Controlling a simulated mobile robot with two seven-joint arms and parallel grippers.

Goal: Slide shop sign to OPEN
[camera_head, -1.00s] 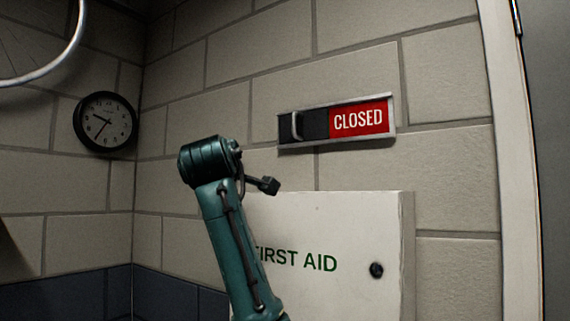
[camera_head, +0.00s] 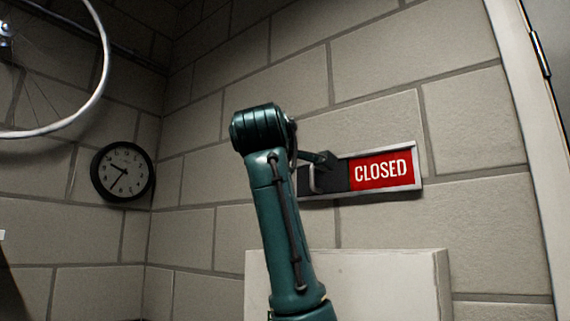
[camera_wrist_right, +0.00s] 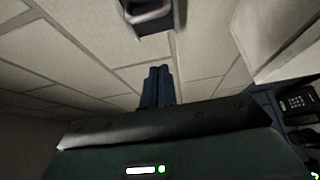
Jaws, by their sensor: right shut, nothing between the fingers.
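The shop sign (camera_head: 383,170) is a metal-framed slide sign on the block wall, showing CLOSED in white on red at its right. A dark sliding panel (camera_head: 336,180) with a pale upright handle (camera_head: 313,179) covers its left part. The handle and dark panel also show at the top of the right wrist view (camera_wrist_right: 150,14). My right gripper (camera_head: 329,160) appears in front of the sign's upper left, close to the handle. Its fingers (camera_wrist_right: 158,72) are together and empty, with a visible gap to the handle in the wrist view. My left gripper is out of view.
A white cabinet (camera_head: 350,290) sticks out from the wall below the sign. A wall clock (camera_head: 123,171) and a bike wheel (camera_head: 103,75) are at the left. A door frame (camera_head: 530,110) stands at the right. The wall around the sign is clear.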

